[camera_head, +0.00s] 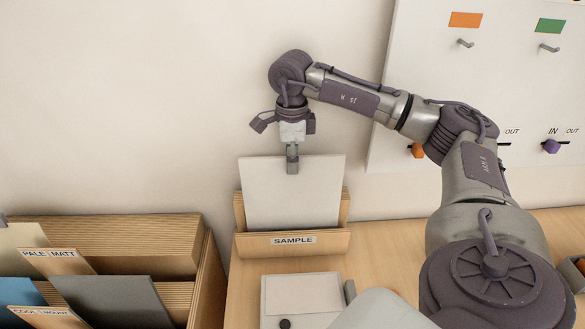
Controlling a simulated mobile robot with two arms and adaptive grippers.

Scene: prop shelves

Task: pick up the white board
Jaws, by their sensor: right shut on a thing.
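The white board (291,197) stands upright, leaning slightly back, in a wooden holder (244,244) labelled SAMPLE. Its lower edge is hidden behind the holder's front lip. My right gripper (292,165) points down from above and is shut on the board's top edge, near the middle. The far finger is hidden behind the board. My left gripper is not in view.
A wooden rack (207,275) with several boards and labelled dividers stands at the left. A pale flat box (300,297) lies in front of the holder. A white wall panel (425,80) with hooks and coloured knobs is at the right. Free table shows right of the holder.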

